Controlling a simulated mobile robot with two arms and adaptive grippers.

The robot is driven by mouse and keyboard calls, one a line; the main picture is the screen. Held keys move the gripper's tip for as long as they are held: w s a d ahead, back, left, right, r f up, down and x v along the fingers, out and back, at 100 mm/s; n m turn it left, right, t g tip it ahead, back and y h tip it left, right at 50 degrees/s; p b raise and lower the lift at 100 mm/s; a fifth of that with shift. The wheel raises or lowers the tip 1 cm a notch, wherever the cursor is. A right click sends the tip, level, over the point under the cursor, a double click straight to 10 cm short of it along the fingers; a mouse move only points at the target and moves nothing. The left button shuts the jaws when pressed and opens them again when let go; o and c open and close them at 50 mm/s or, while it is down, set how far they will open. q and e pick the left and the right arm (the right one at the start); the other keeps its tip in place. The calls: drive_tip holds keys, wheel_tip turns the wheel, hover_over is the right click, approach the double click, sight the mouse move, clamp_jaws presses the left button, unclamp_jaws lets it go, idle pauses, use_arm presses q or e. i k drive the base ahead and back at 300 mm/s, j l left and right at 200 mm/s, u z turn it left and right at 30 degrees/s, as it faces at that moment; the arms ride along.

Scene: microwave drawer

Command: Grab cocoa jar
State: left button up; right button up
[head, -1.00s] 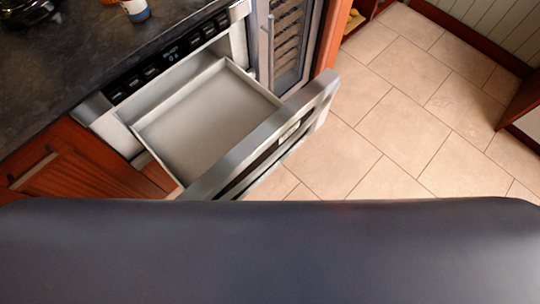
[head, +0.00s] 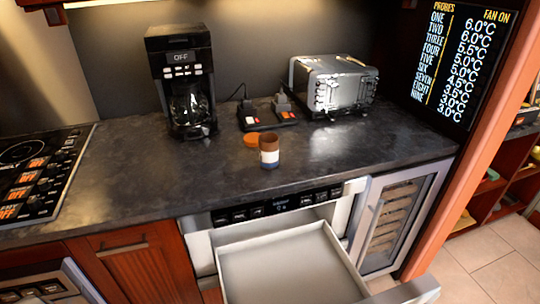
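A small jar (head: 269,151), likely the cocoa jar, stands upright on the dark countertop (head: 350,150). It has a brown upper part, a white band and a blue base. An orange disc (head: 251,140), which looks like a lid, lies on the counter just left of and behind the jar. The jar is behind the open microwave drawer (head: 290,262), which sits below the counter edge and is empty where I can see into it. Neither of my grippers shows.
A coffee maker (head: 181,80) stands behind left of the jar, a toaster (head: 335,83) behind right. Power sockets with plugs (head: 265,113) lie between them. A cooktop (head: 40,172) is at the left. The drawer front (head: 408,291) juts out below.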

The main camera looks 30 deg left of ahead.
sight(269, 151)
drive_tip(key=k+j+u, duration=0.25)
drive_tip(key=u, duration=0.2)
drive_tip(key=k+j+u, duration=0.15)
drive_tip(key=j+u, duration=0.3)
drive_tip(key=k+j+u, duration=0.1)
drive_tip(key=j+u, duration=0.35)
